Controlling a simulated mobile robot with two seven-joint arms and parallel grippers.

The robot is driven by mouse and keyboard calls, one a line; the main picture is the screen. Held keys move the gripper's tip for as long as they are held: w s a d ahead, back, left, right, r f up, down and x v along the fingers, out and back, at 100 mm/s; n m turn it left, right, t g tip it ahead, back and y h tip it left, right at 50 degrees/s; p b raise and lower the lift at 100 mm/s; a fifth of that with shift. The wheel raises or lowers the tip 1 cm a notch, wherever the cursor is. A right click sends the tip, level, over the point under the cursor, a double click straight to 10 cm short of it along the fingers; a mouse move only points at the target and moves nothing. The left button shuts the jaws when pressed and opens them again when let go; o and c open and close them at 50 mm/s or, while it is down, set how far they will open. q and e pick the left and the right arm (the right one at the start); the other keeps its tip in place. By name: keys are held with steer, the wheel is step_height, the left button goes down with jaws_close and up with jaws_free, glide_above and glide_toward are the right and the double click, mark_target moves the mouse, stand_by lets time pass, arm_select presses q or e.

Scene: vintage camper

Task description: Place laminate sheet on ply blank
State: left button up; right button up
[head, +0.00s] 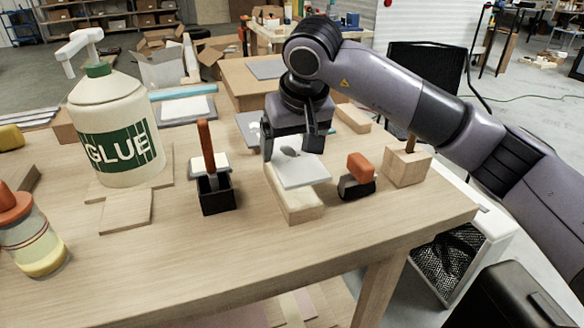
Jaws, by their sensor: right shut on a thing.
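The laminate sheet (304,174) is a thin pale grey rectangle below my right gripper (290,148). My right gripper is shut on the sheet, with one finger on each side of it. The ply blank (297,208) is a light wooden block on the workbench, directly under the sheet. The sheet covers much of its top and its right edge sticks out past the blank. I cannot tell whether the sheet touches the blank or is slightly above it. My left gripper is not in view.
A glue bottle (118,130) stands at the left of the workbench (200,265). A black holder (216,196) with a brush is left of the blank. An orange-handled tool (360,170) and a wooden block (407,166) are to its right. The bench front is clear.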

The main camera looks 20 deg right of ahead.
mark_target(294, 159)
step_height(294, 159, down, 5)
steer(key=shift+r, duration=0.1)
stand_by(0.3)
steer(key=shift+f, duration=0.2)
